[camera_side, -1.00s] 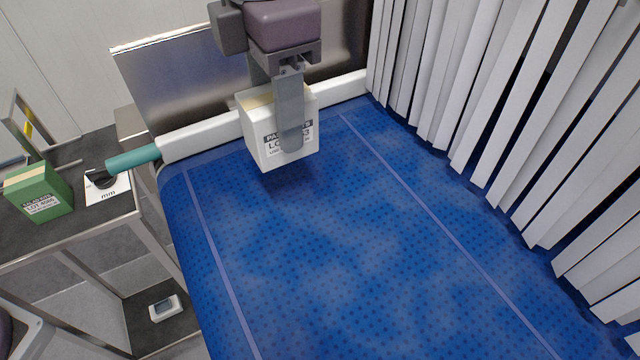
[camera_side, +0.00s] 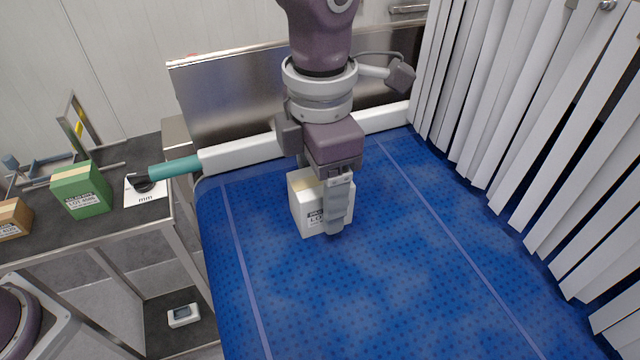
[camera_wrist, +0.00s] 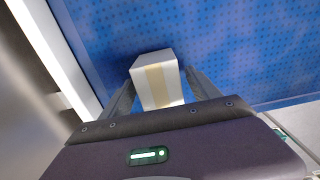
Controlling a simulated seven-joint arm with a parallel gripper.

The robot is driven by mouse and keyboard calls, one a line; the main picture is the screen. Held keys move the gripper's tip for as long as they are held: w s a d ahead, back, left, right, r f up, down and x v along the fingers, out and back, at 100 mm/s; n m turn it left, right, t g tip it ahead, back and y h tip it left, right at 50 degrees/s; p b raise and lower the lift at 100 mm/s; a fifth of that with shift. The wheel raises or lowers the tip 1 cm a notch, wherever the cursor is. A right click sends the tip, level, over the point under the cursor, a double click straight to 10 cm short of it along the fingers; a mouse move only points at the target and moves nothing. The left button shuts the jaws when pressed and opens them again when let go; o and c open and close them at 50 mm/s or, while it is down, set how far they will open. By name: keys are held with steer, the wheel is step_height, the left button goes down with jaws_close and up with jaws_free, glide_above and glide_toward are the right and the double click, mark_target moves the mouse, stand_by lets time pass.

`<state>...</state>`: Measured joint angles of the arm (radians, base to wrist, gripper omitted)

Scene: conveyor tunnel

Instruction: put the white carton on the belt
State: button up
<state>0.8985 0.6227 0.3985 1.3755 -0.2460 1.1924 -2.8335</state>
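The white carton (camera_side: 309,217), with a beige tape strip and a dark printed label, sits upright on the blue belt (camera_side: 380,290), near its back rail. My gripper (camera_side: 335,212) is above and around it, pointing down. In the side view the near finger covers part of the label, and its tip reaches about the carton's lower edge. The wrist view shows the carton (camera_wrist: 158,82) between both fingers, with a narrow gap at the right finger, so my gripper looks slightly open. The far finger is hidden in the side view.
White strip curtains (camera_side: 520,130) hang along the right. A white rail (camera_side: 240,152) and a metal panel (camera_side: 225,95) stand behind the belt. A side table at left holds a green carton (camera_side: 82,190) and a brown carton (camera_side: 12,218). The front belt is clear.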

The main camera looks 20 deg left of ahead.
step_height(320, 180, up, 12)
steer(key=shift+r, duration=0.2)
stand_by(0.4)
steer(key=s+a+r+m+t+h, duration=0.1)
steer(key=s+a+r+m, duration=0.15)
steer(key=a+m, duration=0.4)
steer(key=s+a+r+m+t+h, duration=0.1)
steer(key=a+r+m, duration=0.25)
steer(key=a, duration=0.65)
steer(key=s+a+f+m+t+y, duration=0.1)
steer(key=s+a+f+m, duration=0.4)
steer(key=s+m, duration=0.2)
steer(key=s+a+f+m+t+y, duration=0.1)
steer(key=s+a+f+m, duration=0.4)
steer(key=m, duration=0.5)
steer(key=s+t, duration=0.1)
steer(key=s, duration=0.1)
steer(key=shift+s+a+t, duration=0.3)
steer(key=shift+a, duration=0.05)
